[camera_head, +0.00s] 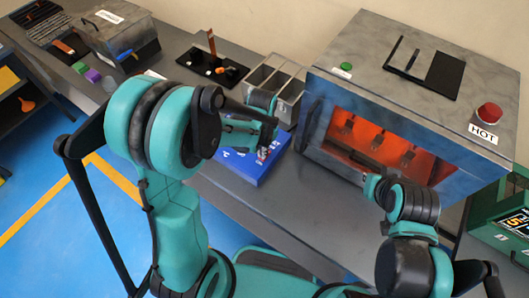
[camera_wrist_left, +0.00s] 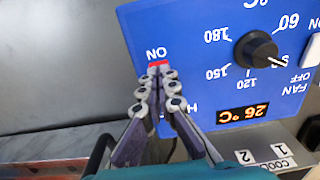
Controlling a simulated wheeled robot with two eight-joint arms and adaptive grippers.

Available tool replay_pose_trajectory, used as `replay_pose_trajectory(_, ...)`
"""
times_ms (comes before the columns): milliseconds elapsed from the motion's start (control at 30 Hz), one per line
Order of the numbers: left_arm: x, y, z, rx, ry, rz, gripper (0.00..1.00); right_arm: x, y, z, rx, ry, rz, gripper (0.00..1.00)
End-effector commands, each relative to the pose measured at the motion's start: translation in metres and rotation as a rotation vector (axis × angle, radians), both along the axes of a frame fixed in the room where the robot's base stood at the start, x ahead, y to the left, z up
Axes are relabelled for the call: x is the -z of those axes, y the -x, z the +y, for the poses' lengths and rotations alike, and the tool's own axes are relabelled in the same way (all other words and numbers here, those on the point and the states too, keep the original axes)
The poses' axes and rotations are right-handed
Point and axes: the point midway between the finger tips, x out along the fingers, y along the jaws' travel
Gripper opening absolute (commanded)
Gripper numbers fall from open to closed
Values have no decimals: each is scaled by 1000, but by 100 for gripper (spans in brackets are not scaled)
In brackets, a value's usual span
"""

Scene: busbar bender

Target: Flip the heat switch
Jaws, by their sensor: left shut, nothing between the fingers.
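The blue control panel (camera_head: 245,170) lies on the grey bench, left of the oven. In the left wrist view the panel (camera_wrist_left: 205,60) appears upside down, with a temperature dial (camera_wrist_left: 256,50) and a display reading 26 °C (camera_wrist_left: 242,115). My left gripper (camera_wrist_left: 160,68) is shut and empty, its fingertips at the red end of the heat switch (camera_wrist_left: 158,64) beside the "ON" label. The fingers hide most of this switch and most of its label, so its position is unclear. Contact cannot be told. In the head view my left arm partly covers the panel. My right gripper (camera_head: 373,187) is in front of the oven; its fingers are unclear.
The oven (camera_head: 400,90) glows orange inside and carries a red "HOT" lamp (camera_head: 489,114) and a green button (camera_head: 346,66). Metal bins (camera_head: 285,85) stand behind the panel. A white fan switch (camera_wrist_left: 312,50) sits at the panel's right in the wrist view. Numbered "COOL" slots lie below it.

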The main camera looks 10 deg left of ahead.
Motion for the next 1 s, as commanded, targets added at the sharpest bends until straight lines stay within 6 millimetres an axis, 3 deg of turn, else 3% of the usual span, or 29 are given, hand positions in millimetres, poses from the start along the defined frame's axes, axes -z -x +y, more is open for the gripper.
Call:
replay_pose_trajectory(700,-63,0,0,0,0,0,0,-45,0,0,0,0,0,0)
replay_pose_trajectory(1000,-64,0,0,0,0,0,0,-46,0,0,0,0,0,0)
